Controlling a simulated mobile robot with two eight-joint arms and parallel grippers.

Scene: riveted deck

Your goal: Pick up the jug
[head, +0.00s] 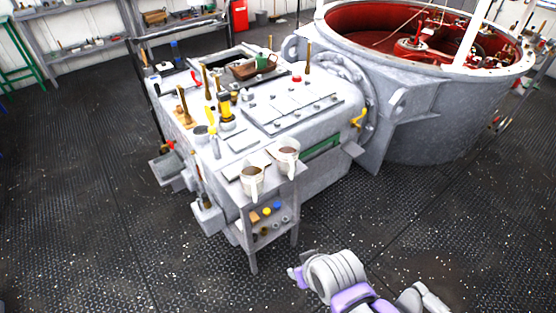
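Two cream-white jugs stand upright on the small grey stand (262,192) at the front of the big grey machine. The nearer jug (246,183) is at the left, with its pale handle toward me. The other jug (284,161) is just behind it to the right, also with its handle toward me. Both look dark brown inside. My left arm and gripper are out of view. Purple and grey links of mine show at the bottom, right of the stand and well apart from the jugs. I can make out no gripper fingers there.
The machine top (300,100) carries several wooden-handled tools, a yellow-and-black tool (226,106) and a green mug (262,62). Small coloured parts lie on the stand's lower shelf. A large round tub (430,110) stands behind right. The dark deck (120,240) is clear in front.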

